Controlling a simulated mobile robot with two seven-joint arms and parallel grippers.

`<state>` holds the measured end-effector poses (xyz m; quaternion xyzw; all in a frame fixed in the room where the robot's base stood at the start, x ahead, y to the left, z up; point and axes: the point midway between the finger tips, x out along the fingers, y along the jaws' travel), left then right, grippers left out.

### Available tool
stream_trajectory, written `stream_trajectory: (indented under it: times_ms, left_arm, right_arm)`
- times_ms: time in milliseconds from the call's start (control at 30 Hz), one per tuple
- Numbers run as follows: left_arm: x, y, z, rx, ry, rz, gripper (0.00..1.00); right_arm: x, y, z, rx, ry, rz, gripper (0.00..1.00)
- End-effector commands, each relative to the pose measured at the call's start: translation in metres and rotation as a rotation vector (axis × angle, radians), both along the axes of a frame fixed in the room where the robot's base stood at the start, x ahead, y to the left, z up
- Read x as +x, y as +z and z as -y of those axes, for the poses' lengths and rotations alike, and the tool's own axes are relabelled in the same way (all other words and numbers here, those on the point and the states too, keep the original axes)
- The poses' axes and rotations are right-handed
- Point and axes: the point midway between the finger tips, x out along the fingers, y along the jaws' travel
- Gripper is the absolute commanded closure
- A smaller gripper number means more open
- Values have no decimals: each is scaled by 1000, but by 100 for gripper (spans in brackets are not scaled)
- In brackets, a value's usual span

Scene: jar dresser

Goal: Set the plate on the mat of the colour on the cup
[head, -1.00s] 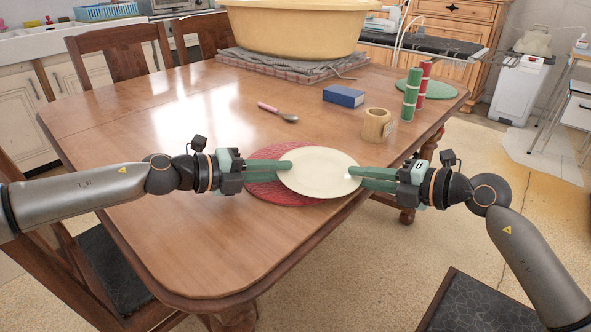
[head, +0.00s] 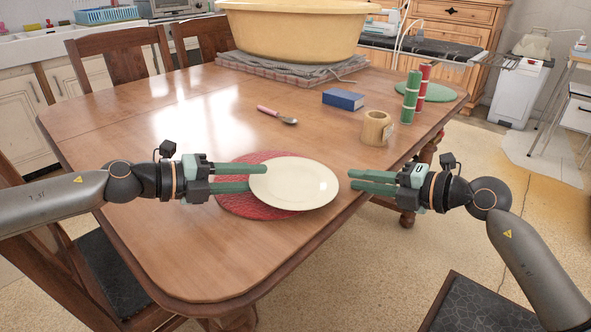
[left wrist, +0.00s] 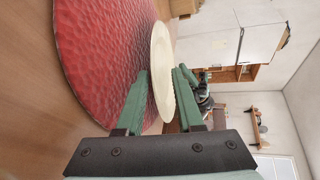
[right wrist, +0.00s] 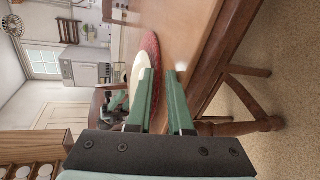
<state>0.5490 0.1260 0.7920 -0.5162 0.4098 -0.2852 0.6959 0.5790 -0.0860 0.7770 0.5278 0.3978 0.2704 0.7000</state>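The cream plate (head: 294,184) lies flat on the red mat (head: 232,205), toward its right side; the mat's right edge is hidden. A green mat (head: 447,95) lies at the far right of the table. The wooden cup (head: 373,127) stands right of centre; a small pale patch shows on its side, too small to read. My left gripper (head: 257,178) is open at the plate's left edge; in the left wrist view the plate (left wrist: 160,68) shows between its fingers. My right gripper (head: 353,180) is open and empty, just right of the plate.
A green cylinder (head: 411,96) and a red cylinder (head: 424,84) stand by the green mat. A blue box (head: 343,99), a spoon (head: 277,114) and a large yellow basin (head: 290,30) are further back. The table's left front is clear.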

Motion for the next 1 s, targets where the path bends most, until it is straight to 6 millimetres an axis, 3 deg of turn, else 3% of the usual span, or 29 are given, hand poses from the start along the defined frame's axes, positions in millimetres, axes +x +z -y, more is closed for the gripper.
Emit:
stream_trajectory:
  times_ms: [33,333,800,1000]
  left_arm:
    - [-3,-1,-7,2,2,-3,55]
    - [-11,11,-19,-5,3,9,55]
    - [-11,14,-19,-7,3,11,55]
    - [-11,14,-19,-6,4,12,55]
  right_arm:
    - [-1,-16,1,-23,2,-26,54]
    - [-3,-14,5,-24,1,-24,54]
    - [-37,14,56,-12,-4,-7,54]
    - [-44,21,64,-5,-1,-1,54]
